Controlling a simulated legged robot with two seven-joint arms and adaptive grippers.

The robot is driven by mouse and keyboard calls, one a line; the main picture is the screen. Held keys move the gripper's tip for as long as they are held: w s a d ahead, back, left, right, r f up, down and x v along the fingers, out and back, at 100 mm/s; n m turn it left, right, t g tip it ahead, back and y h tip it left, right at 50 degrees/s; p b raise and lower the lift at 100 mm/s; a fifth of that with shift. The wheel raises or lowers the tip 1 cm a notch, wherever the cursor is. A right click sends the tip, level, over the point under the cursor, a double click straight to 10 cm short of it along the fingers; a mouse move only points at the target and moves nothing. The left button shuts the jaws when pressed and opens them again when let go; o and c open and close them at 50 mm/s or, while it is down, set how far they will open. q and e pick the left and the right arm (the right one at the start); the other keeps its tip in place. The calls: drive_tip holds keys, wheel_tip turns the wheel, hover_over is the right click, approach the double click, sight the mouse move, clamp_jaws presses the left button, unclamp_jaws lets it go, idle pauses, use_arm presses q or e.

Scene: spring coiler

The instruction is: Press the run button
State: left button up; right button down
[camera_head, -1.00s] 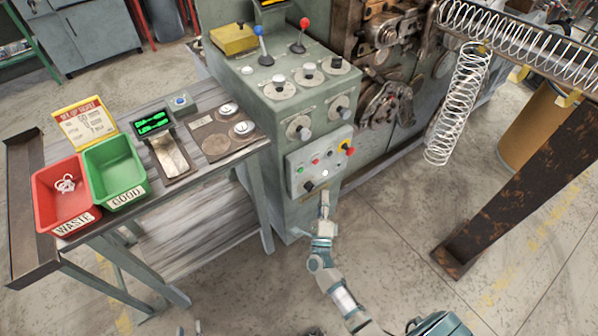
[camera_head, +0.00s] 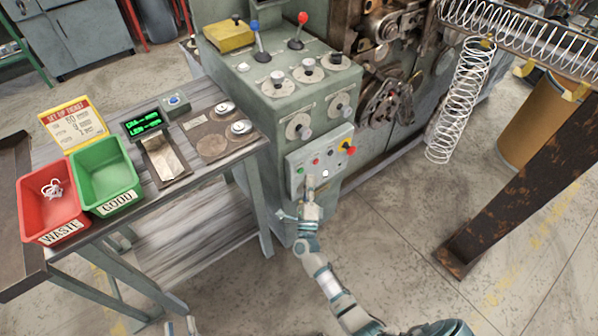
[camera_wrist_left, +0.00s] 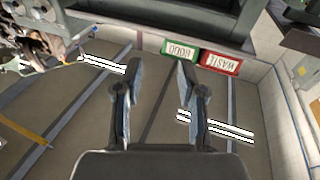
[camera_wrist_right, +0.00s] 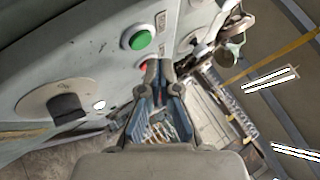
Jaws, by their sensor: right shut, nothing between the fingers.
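The grey control panel (camera_head: 335,160) on the machine's front carries a green button (camera_head: 300,170), a red button (camera_head: 315,161), a white button (camera_head: 325,173) and a red knob on yellow. No run label is readable. My right gripper (camera_head: 311,183) is shut and empty, with its tips close in front of the panel's lower part. In the right wrist view the green button (camera_wrist_right: 140,39) lies above and left of the tips, and the red button (camera_wrist_right: 144,65) is partly hidden behind them. Contact cannot be told. My left gripper (camera_wrist_left: 160,70) is open and empty, low at the left.
A bench (camera_head: 215,185) left of the machine holds a red waste bin (camera_head: 50,215), a green good bin (camera_head: 108,182), a scale and a blue button box (camera_head: 175,104). Large springs (camera_head: 460,100) hang at right.

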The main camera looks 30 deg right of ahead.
use_arm(q)
drive_tip(key=shift+r+t, duration=0.4)
drive_tip(key=shift+r, duration=0.05)
use_arm(e)
drive_tip(key=shift+w, duration=0.4)
idle(0.3)
use_arm(q)
drive_tip(key=shift+f, duration=0.15)
use_arm(e)
drive_tip(key=shift+w, duration=0.1)
drive_tip(key=shift+w+a, duration=0.1)
drive_tip(key=shift+w, duration=0.15)
use_arm(q)
drive_tip(key=shift+f, duration=0.15)
use_arm(e)
drive_tip(key=shift+r, duration=0.1)
use_arm(q)
drive_tip(key=shift+s, duration=0.1)
